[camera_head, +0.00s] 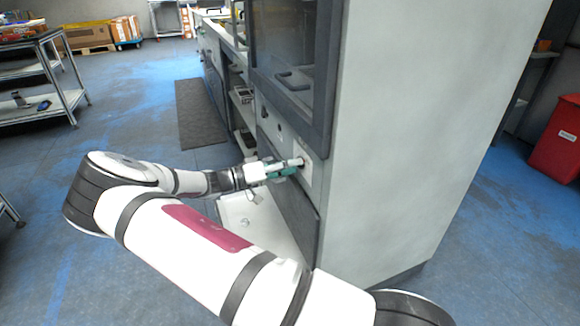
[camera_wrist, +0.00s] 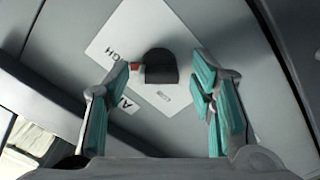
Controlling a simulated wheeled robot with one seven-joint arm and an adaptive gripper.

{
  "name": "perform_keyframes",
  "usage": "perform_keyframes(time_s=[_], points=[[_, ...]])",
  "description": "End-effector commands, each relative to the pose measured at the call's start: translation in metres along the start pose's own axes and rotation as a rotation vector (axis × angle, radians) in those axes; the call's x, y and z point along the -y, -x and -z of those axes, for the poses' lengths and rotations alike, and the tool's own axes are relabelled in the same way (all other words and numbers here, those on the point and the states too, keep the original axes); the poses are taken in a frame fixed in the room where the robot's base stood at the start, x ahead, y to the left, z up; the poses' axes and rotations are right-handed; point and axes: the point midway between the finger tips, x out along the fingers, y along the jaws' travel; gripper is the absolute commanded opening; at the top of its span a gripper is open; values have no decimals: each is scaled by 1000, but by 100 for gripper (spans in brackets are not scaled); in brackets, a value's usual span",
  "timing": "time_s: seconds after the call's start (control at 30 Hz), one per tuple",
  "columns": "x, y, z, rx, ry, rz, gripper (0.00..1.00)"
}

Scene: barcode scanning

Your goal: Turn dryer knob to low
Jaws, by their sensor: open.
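The dryer knob (camera_wrist: 160,67) is dark, with a red and white mark on its left side in the wrist view. It sits on a white label plate (camera_wrist: 122,42) on the dryer front; part of the lettering, including "GH", shows. My gripper (camera_wrist: 170,85) is open, with one teal-padded finger on each side of the knob and a visible gap to it on the right. Whether the left fingertip touches the red mark is unclear. In the head view my gripper (camera_head: 300,164) reaches the panel of the tall grey dryer (camera_head: 415,130) and mostly hides the knob.
The dryer's glass door and handle (camera_head: 294,80) are above my gripper. A white open drawer or door (camera_head: 262,222) is below it. A shelf cart (camera_head: 62,105) stands at the left, and a red bin (camera_head: 556,140) at the right. The floor between is mostly clear.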

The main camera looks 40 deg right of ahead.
Motion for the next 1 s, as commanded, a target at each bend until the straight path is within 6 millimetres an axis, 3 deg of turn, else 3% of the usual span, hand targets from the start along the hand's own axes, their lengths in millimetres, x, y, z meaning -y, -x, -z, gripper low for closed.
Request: perform_keyframes(time_s=[0.23, 0.47, 0.77, 1.0], points=[[0, -1, 0, 0, 0, 0, 50], [0, -1, 0, 0, 0, 0, 3], [0, -1, 0, 0, 21, 1, 3], [0, -1, 1, -1, 131, 1, 3]])
